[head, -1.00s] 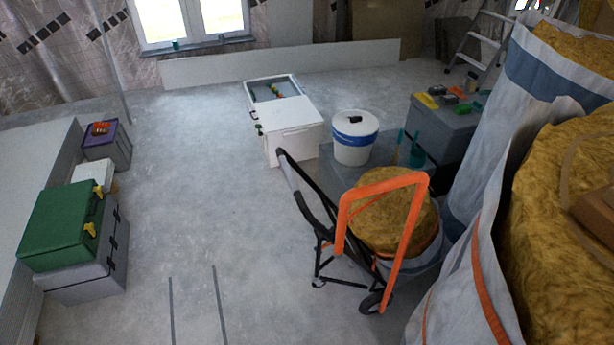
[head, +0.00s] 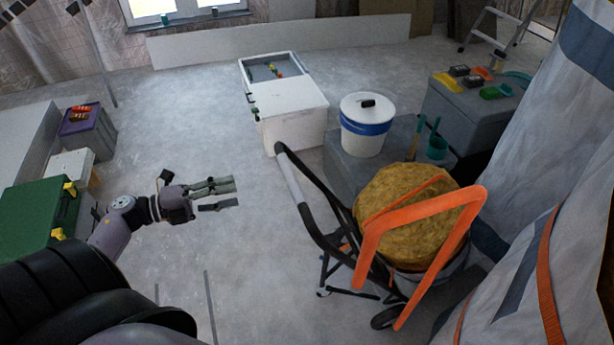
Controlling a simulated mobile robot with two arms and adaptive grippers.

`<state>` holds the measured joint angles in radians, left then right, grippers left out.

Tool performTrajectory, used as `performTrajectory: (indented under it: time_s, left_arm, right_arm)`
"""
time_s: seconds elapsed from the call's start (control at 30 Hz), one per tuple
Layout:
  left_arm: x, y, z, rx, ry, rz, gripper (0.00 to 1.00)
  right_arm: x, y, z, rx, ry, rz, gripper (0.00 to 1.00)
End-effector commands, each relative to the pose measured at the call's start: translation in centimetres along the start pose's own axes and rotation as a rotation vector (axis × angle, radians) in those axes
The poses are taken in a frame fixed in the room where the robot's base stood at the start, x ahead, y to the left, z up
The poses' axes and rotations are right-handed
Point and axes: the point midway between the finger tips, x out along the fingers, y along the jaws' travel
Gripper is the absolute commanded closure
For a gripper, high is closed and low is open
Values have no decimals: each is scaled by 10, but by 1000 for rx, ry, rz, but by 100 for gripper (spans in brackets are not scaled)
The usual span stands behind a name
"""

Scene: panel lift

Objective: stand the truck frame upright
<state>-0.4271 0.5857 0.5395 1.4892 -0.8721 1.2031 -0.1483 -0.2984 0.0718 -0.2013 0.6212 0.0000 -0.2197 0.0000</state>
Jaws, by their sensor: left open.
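The truck frame (head: 289,178) is a folding hand truck with black tubes, a grey grip and an orange loop. In the head view it is right of centre, tilted, with its grip end up to the left and its dark wheel low on the floor. The orange loop stands in front of a round yellow insulation roll (head: 400,195). My left gripper (head: 236,194) is open and empty over the bare floor. It is left of the grip and apart from it, with its fingers pointing right toward the frame. My right gripper is out of view.
A white box (head: 292,119) and a white bucket with a blue band (head: 366,140) stand behind the frame. Large insulation bags (head: 545,150) crowd the right. Green and grey cases (head: 38,215) stand at the left. The floor between the cases and the frame is clear.

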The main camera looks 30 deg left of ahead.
Motion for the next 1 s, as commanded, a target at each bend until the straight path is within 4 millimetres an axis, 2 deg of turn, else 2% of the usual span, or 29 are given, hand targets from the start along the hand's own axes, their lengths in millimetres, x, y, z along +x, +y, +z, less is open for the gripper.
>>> performTrajectory:
  time_s: [0.23, 0.6, 0.8, 1.0]
  left_arm:
    - [48, -4, 1, -1, -2, -7, 56]
    - [128, -4, 1, -4, -4, -8, 56]
    - [156, -2, 2, -5, -5, -6, 56]
    - [166, -1, 2, -4, -5, -4, 56]
  right_arm:
    - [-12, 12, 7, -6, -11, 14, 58]
    - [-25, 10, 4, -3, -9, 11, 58]
    - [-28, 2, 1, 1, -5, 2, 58]
    - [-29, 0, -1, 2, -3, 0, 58]
